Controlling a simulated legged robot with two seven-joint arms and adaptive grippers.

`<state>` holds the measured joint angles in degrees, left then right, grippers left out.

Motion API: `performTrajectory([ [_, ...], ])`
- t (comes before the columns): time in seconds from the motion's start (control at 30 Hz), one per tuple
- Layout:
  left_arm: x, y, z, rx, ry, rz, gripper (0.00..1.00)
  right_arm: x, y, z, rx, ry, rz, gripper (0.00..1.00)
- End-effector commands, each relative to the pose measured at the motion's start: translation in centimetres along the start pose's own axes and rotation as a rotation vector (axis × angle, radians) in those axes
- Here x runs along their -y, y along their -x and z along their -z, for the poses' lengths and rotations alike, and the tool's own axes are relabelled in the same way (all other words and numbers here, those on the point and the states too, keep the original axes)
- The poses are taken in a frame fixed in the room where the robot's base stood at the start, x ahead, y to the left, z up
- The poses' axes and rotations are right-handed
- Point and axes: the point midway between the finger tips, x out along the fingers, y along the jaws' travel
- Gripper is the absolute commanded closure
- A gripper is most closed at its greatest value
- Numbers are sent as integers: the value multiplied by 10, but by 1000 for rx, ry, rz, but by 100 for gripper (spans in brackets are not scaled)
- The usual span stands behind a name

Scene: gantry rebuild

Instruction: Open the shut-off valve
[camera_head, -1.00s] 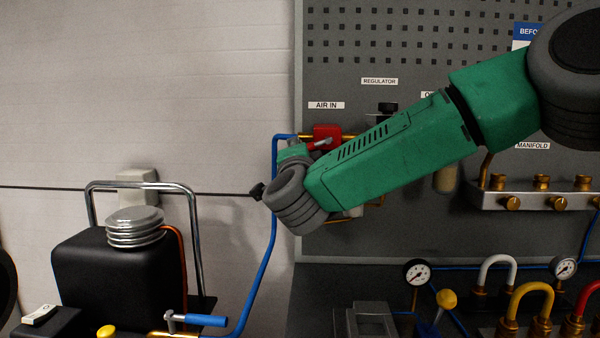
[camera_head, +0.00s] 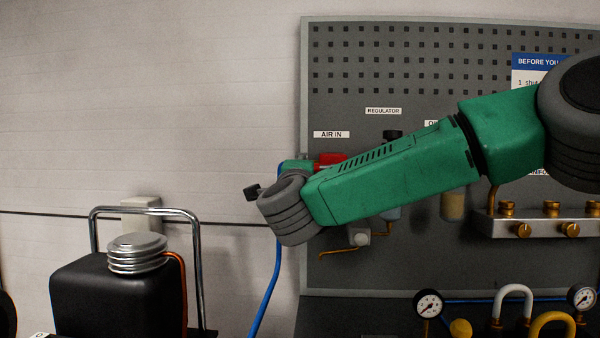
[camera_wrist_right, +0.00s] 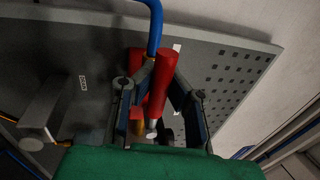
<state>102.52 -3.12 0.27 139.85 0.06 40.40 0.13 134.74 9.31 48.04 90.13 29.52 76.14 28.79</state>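The shut-off valve's red part (camera_head: 330,158) shows just above my right forearm, below the AIR IN label. The rest of the valve is hidden by my arm there. In the right wrist view its long red handle (camera_wrist_right: 161,85) stands between the two fingers of my right gripper (camera_wrist_right: 158,88), with a blue hose running up behind it. The fingers look spread, one on each side of the handle. Whether either touches it is unclear. In the head view my right gripper (camera_head: 298,165) is mostly hidden behind my wrist. My left gripper is not in view.
The grey perforated panel (camera_head: 400,60) holds the valve. A black tank (camera_head: 115,298) with a chrome handle stands at lower left.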

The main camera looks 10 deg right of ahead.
Motion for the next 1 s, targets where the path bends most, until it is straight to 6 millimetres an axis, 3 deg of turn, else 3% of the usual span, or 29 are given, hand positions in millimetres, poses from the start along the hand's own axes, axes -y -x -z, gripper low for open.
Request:
performTrajectory([
  [0.1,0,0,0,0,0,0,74,-8,3,-2,4,2,-15,100],
  [0.17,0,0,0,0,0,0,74,-8,3,-2,3,2,-15,82],
  [0.2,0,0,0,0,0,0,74,-8,3,-2,4,3,-14,68],
  [0.23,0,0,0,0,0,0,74,-8,3,-2,3,3,-13,65],
  [0.63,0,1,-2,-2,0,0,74,-5,6,-2,4,4,-8,65],
  [1.0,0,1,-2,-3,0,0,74,-5,79,-2,7,5,-8,65],
])
